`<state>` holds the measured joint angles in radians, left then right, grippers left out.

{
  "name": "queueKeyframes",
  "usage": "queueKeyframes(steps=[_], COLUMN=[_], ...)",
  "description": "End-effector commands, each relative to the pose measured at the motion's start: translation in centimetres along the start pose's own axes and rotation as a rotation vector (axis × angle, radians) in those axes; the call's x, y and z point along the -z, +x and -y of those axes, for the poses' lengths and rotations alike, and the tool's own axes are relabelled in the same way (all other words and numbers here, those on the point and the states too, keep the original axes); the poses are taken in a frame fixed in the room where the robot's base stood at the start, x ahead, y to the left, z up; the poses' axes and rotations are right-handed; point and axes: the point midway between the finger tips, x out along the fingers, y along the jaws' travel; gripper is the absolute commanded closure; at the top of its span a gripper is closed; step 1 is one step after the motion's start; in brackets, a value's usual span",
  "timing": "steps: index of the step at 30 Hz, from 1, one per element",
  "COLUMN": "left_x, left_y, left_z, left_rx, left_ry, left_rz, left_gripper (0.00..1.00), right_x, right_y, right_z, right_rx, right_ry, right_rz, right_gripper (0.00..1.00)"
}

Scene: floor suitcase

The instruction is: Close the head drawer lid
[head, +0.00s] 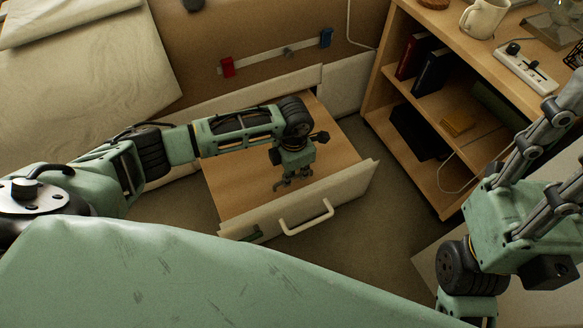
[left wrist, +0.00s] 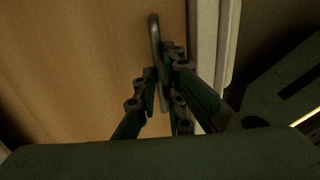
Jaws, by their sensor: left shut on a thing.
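A drawer with a cream front panel (head: 345,192) is pulled out from the cabinet. A pale U-shaped handle (head: 307,217) is on its outer face. A flat light-wood surface (head: 235,187) shows inside it; I cannot tell whether this is a lid or the drawer floor. My left gripper (head: 290,183) points down inside the front panel. In the left wrist view, its fingers (left wrist: 163,100) are shut on a thin dark loop (left wrist: 154,34) above the wood. The fingers partly hide the loop, and how it is fixed is unclear. My right gripper's fingertips are not visible.
An open shelf unit (head: 443,195) with dark books (head: 431,72) stands at the right. A mug (head: 484,17) and a power strip (head: 525,70) are on top. Red (head: 227,67) and blue (head: 326,38) pieces sit on a rail behind the drawer. Floor is free between drawer and shelf.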

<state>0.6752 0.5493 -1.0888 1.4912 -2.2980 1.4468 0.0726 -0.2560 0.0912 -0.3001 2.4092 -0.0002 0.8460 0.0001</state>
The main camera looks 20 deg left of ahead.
Motion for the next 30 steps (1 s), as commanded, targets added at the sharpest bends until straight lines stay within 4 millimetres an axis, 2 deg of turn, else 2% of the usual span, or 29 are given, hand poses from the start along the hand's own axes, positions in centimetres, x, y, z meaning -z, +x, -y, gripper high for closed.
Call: queueKeyframes(steps=[5,6,11,21,26,30], left_x=[-0.1,-0.1,-0.1,0.0,-0.1,-0.1], left_y=[-0.1,-0.1,-0.1,-0.2,-2.0,-5.0], left_z=[0.2,0.2,0.1,0.0,-0.1,-0.1], left_rx=[0.004,0.005,0.004,0.002,0.001,0.0], left_ry=[0.0,0.0,0.0,0.0,0.002,0.003], left_rz=[0.001,0.001,0.001,0.001,0.004,0.006], left_gripper=[1.0,0.88,0.74,0.73,0.73,0.73], right_x=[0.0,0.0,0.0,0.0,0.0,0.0], right_y=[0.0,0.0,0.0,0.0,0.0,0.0], right_z=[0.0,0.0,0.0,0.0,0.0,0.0], right_rx=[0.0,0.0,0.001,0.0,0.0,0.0], right_ry=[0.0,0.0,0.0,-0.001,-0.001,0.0], right_rz=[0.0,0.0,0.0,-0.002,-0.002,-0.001], right_gripper=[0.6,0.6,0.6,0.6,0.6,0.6])
